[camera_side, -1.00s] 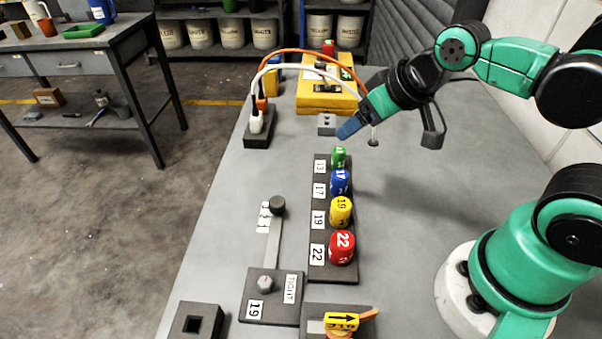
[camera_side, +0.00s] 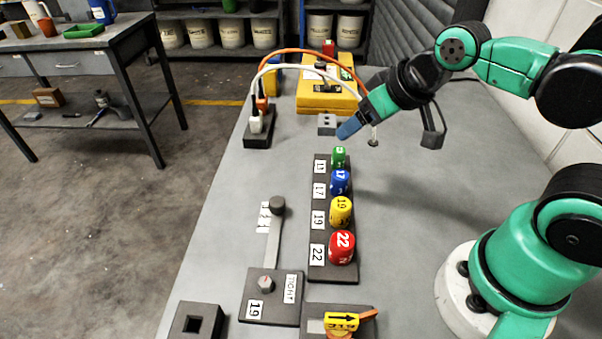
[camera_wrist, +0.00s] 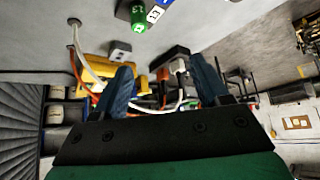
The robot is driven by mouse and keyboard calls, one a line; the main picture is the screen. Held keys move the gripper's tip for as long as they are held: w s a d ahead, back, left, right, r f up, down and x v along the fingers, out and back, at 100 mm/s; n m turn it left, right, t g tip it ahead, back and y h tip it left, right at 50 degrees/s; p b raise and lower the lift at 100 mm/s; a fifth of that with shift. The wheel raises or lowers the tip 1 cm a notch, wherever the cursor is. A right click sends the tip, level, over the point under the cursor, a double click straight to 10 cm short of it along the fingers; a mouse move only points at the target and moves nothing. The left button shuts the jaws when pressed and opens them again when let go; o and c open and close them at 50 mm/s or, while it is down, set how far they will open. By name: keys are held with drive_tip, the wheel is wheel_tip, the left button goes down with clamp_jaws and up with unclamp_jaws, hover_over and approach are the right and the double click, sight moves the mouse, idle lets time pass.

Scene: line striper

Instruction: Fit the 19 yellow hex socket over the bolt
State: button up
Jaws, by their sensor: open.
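The yellow socket marked 19 (camera_side: 341,212) stands on the dark socket rack (camera_side: 319,265), between the blue 17 socket (camera_side: 340,182) and the red 22 socket (camera_side: 342,247). The green 13 socket (camera_side: 338,158) stands at the far end; it also shows in the wrist view (camera_wrist: 138,18). The bolt (camera_side: 267,284) stands on a dark plate (camera_side: 270,312) labelled 19 and TIGHT, left of the rack's near end. My gripper (camera_side: 347,130) is above the table beyond the green socket, away from the yellow one. In the wrist view my gripper (camera_wrist: 165,82) has its blue fingers apart with nothing held between them.
A lever bar (camera_side: 274,235) with a dark knob lies left of the rack. A square-holed block (camera_side: 198,322) and a yellow arrow piece (camera_side: 341,321) are at the near edge. A yellow case (camera_side: 327,98) and plugged cables (camera_side: 258,138) stand at the back. The table right of the rack is clear.

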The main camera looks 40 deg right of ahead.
drive_tip(key=shift+o, duration=0.3)
drive_tip(key=n+g, duration=0.6)
drive_tip(key=n, duration=1.7)
hover_over(342, 204)
drive_tip(key=shift+w+d+f, duration=0.3)
drive_tip(key=shift+d+f, duration=0.05)
drive_tip(key=shift+f, duration=0.15)
drive_tip(key=n, duration=0.2)
drive_tip(key=n+g, duration=0.1)
drive_tip(key=shift+s+a+n, duration=0.25)
drive_tip(key=shift+a+n, duration=0.1)
drive_tip(key=shift+n, duration=0.05)
drive_tip(key=shift+f, duration=5)
clamp_jaws()
